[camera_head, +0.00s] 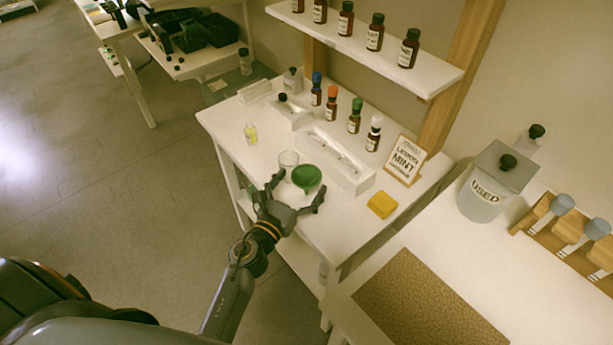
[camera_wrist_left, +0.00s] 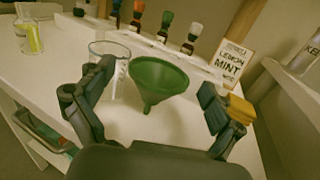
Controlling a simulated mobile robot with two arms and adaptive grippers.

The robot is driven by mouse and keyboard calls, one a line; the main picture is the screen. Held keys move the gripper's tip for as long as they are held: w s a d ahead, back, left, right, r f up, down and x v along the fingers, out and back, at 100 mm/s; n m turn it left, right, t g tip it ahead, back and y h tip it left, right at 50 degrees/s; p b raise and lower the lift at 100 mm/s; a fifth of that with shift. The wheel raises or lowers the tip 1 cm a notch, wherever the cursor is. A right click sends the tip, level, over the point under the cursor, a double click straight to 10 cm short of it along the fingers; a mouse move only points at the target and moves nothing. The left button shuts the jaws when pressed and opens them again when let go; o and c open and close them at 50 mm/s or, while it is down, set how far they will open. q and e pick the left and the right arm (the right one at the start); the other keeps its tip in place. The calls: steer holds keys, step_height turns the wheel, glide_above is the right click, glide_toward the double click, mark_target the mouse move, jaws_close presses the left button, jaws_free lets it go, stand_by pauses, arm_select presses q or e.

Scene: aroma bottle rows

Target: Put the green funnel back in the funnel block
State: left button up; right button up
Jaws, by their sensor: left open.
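The green funnel (camera_head: 307,177) is at the front of the white table, close beside a clear glass beaker (camera_head: 289,160). In the left wrist view the funnel (camera_wrist_left: 158,78) has its wide mouth up and its spout down. My left gripper (camera_head: 301,192) is open, with its fingers spread on either side of the funnel and gaps visible. I cannot tell whether the spout touches the table. A long white block (camera_head: 350,176) with small marks along its top lies behind the funnel; I cannot tell if it is the funnel block. My right gripper is not in view.
Several dark bottles with coloured caps (camera_head: 354,118) stand behind the white block. A lemon mint sign (camera_head: 404,160) and a yellow sponge (camera_head: 382,205) are to the right. A small vial (camera_head: 251,133) stands left. Bare tabletop (camera_head: 338,211) lies between funnel and sponge.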

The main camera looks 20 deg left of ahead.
arm_select(q)
steer(key=shift+w+d, duration=0.1)
steer(key=shift+w, duration=0.55)
steer(key=c, duration=1.1)
